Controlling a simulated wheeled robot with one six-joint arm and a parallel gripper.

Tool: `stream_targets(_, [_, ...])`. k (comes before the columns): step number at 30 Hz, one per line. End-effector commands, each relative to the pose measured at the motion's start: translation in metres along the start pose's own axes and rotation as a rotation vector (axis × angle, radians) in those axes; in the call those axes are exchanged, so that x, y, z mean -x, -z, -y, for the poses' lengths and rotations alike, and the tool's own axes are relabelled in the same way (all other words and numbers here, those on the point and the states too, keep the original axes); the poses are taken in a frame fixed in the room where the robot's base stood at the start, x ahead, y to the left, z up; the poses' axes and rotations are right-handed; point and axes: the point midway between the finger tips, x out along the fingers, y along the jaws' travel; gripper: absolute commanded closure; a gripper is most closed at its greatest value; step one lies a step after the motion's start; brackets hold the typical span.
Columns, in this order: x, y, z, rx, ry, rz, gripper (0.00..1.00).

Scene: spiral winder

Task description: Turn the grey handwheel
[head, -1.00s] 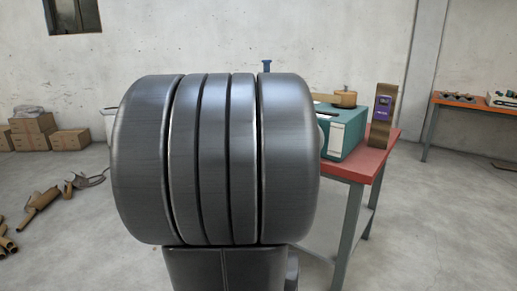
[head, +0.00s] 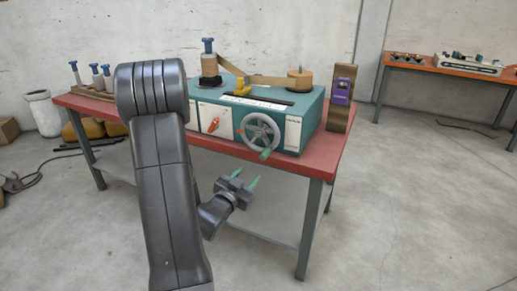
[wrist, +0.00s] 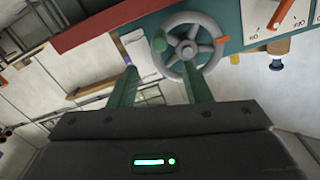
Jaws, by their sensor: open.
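The grey handwheel (head: 257,131) sits on the front face of the teal winder (head: 303,128), near its right end. It has spokes and a green handle (head: 265,154) at its lower rim. In the wrist view the handwheel (wrist: 209,41) shows beyond my fingers, with an orange-red piece at its rim. My gripper (head: 245,178) is open and empty, in front of the table and below the handwheel, apart from it. Its two green fingers (wrist: 161,83) point toward the winder front.
The winder stands on a red-topped table (head: 335,150). An orange lever (head: 213,124) is left of the handwheel. Blue-topped posts (head: 95,72) stand at the left. The floor in front is clear.

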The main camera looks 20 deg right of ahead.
Motion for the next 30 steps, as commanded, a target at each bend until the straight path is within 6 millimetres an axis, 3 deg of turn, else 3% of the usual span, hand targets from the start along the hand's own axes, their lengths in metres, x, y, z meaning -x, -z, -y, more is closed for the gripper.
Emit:
stream_targets(5, [-0.022, 0.001, -0.001, -0.002, -0.003, -0.003, 0.56])
stream_targets(18, [-0.111, 0.001, -0.001, -0.001, 0.000, -0.002, 0.56])
stream_targets(24, [-0.131, 0.000, 0.000, 0.000, 0.001, 0.000, 0.56])
stream_targets(30, [-0.136, 0.000, 0.000, 0.000, 0.002, 0.000, 0.56])
